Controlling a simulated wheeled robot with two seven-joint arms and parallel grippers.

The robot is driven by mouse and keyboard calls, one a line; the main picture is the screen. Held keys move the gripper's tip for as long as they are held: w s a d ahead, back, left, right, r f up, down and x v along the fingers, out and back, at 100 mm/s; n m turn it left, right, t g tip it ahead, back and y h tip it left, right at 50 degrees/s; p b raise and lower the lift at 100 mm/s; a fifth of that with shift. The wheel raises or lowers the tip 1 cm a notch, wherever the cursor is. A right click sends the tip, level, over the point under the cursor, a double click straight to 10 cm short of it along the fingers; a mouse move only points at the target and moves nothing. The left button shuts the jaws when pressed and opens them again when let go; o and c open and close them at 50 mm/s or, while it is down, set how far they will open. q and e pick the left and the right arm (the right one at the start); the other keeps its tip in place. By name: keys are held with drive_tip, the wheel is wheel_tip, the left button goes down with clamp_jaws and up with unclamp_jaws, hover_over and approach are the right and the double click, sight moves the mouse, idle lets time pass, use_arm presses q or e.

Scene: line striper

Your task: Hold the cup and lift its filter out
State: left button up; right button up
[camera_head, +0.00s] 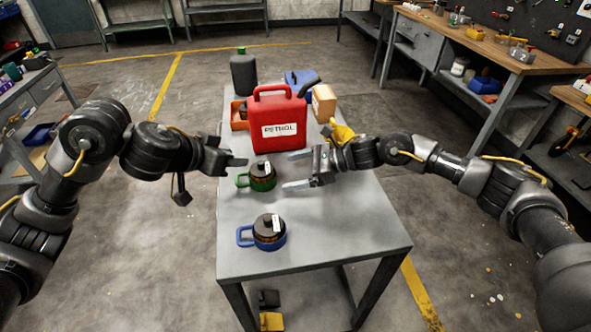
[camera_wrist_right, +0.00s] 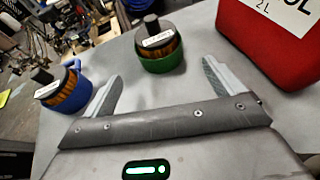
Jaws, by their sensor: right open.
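A green cup (camera_head: 262,183) with its handle to the left stands on the table, and a dark-capped filter (camera_head: 263,168) sits in it. In the right wrist view the green cup (camera_wrist_right: 165,66) and its brown pleated filter (camera_wrist_right: 172,46) lie just beyond my fingertips. A blue cup (camera_head: 270,243) with a similar filter (camera_head: 268,226) stands nearer the front. My right gripper (camera_head: 286,171) is open and empty, right of the green cup. My left gripper (camera_head: 240,163) is just behind and left of the green cup; its finger gap is unclear.
A red petrol can (camera_head: 278,135) stands behind the green cup, close to both grippers. The table's front right (camera_head: 340,225) is clear.

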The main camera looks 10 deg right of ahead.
sight(270, 176)
drive_tip(key=shift+x, duration=3.85)
drive_tip(key=shift+r, duration=0.1)
